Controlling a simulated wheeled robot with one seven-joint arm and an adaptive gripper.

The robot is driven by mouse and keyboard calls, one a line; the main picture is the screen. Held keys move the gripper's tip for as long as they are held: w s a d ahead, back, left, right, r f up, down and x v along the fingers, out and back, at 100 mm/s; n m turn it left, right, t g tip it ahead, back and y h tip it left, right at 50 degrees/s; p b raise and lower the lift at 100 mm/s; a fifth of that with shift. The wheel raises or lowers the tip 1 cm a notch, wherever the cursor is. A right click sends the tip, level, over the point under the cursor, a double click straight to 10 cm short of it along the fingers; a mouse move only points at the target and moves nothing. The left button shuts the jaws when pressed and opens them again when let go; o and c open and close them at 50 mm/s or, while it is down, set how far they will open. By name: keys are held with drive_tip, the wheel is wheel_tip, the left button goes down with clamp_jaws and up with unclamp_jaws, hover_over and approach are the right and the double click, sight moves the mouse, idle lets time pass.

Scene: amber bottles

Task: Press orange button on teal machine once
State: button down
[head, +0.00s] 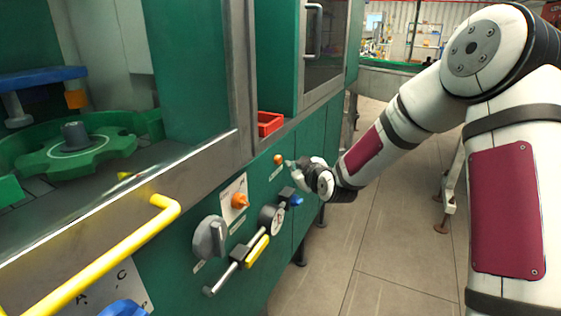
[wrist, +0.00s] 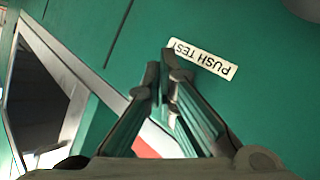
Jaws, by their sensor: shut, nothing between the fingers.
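The teal machine (head: 310,150) fills the left and middle of the head view, and its green panel (wrist: 110,30) shows in the wrist view. A small orange button (head: 278,159) sits on the front panel above a white label (head: 277,172). My gripper (head: 289,164) is shut, its fingertips close to the right of the button. I cannot tell whether they touch it. In the wrist view my closed fingertips (wrist: 166,68) lie beside the upside-down "PUSH TEST" label (wrist: 202,60). The button itself does not show there.
A red bin (head: 269,124) sits above the button. The floor (head: 380,245) to the right is open.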

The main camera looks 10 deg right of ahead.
drive_tip(key=shift+s+d+p, duration=0.2)
drive_tip(key=shift+s+d, duration=0.5)
drive_tip(key=shift+d, duration=0.25)
drive_tip(key=shift+s+d+p, duration=0.2)
drive_tip(key=shift+s+d, duration=0.5)
drive_tip(key=shift+d, duration=0.25)
drive_tip(key=s+r+m+g+h, duration=0.1)
drive_tip(key=s+r+m+g, duration=0.25)
drive_tip(key=s, duration=1.35)
drive_tip(key=s+a+r+m+g+h, duration=0.1)
drive_tip(key=s+r+m+g, duration=0.3)
drive_tip(key=s, duration=1.3)
drive_tip(key=s+r+g+h, duration=0.15)
drive_tip(key=s+g, duration=0.45)
drive_tip(key=s, duration=1.2)
wheel_tip(320, 180, up, 16)
drive_tip(key=t+p, duration=0.3)
drive_tip(key=p, duration=1.1)
drive_tip(key=shift+w+y, duration=0.35)
drive_tip(key=shift+w, duration=0.1)
drive_tip(key=shift+a+f, duration=0.1)
